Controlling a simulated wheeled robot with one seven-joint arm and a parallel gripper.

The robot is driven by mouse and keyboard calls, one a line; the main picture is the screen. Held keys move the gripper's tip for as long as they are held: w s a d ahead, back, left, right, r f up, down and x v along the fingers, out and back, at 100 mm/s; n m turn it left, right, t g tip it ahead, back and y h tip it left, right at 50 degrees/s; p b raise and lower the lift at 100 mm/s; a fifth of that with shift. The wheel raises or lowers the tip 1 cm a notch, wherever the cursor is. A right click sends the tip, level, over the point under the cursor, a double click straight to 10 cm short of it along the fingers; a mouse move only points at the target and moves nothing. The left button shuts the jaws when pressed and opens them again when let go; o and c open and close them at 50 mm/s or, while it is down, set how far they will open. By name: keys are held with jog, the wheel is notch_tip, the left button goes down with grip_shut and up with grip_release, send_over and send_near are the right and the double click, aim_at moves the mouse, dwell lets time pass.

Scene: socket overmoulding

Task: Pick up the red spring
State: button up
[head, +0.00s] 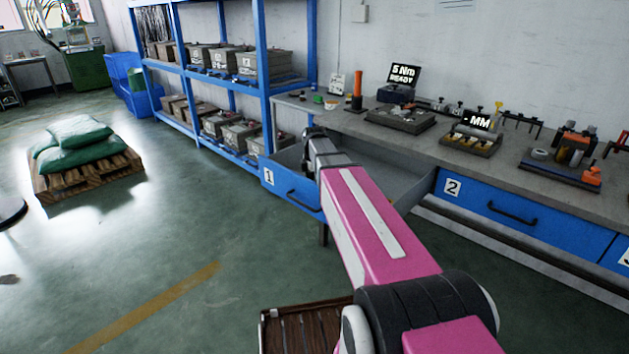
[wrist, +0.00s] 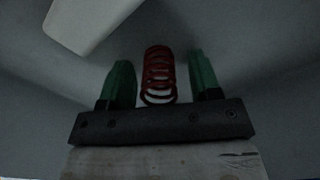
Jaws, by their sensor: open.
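The red spring (wrist: 158,76) shows in the wrist view, in the middle of the picture. My gripper (wrist: 165,82) is open, with one green finger on each side of the spring and a visible gap to both. The spring lies between the fingers against a grey surface. In the head view my arm reaches into the open drawer (head: 288,191) marked 1, under the bench. The spring and the fingertips are hidden there by the arm and the drawer front.
A pale object (wrist: 88,20) is at the upper left of the wrist view. The workbench (head: 340,117) above the drawer carries tools and displays. Closed drawer 2 (head: 500,207) is to the right. A blue shelf (head: 264,75) with grey boxes stands behind, left of the bench.

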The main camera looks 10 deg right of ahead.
jog(key=c, duration=0.9)
jog(key=shift+r, duration=0.1)
